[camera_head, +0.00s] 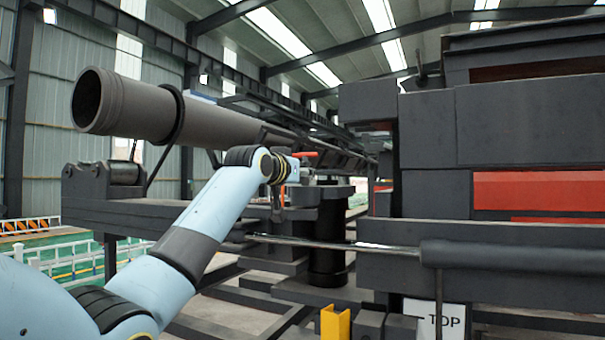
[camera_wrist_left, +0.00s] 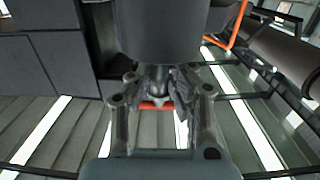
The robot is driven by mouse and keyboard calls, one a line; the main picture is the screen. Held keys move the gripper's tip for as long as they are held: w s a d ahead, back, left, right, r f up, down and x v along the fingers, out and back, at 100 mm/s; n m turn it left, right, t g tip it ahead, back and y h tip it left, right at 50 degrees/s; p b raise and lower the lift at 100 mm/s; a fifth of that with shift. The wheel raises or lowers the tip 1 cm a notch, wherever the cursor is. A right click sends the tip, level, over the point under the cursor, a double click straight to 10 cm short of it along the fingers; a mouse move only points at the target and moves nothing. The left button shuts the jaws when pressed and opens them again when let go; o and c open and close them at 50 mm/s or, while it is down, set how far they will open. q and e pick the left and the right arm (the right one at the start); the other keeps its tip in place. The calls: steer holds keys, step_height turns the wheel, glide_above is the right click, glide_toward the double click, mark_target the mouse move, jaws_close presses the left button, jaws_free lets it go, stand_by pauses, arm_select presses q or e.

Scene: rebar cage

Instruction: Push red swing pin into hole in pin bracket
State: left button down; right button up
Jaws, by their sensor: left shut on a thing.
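The red swing pin (camera_head: 304,154) shows in the head view as a short red bar just beyond my left wrist. In the left wrist view a short red bar (camera_wrist_left: 155,106) lies across the space between the fingers. My left gripper (camera_wrist_left: 160,92) is shut on it, though the contact is partly hidden by the fingers. In the head view the wrist hides most of this gripper. A dark rounded block (camera_wrist_left: 163,30) is close ahead of the fingers. I cannot make out the pin bracket or its hole clearly. My right gripper is not in view.
A large grey pipe (camera_head: 150,108) runs behind my left arm. A dark stacked frame (camera_head: 420,195) with red panels stands at the right. A metal rod (camera_head: 330,244) crosses below the wrist. A yellow bracket (camera_head: 335,323) stands at the bottom.

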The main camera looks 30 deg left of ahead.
arm_select(q)
steer(key=shift+f, duration=0.5)
steer(key=c, duration=1.1)
jaws_free()
steer(key=shift+d, duration=0.15)
steer(key=shift+c, duration=0.2)
steer(key=shift+f, duration=0.1)
steer(key=shift+s+f, duration=0.1)
steer(key=shift+f, duration=0.05)
steer(key=s+r, duration=0.1)
steer(key=s, duration=1.1)
steer(key=shift+d, duration=0.25)
steer(key=shift+w, duration=0.1)
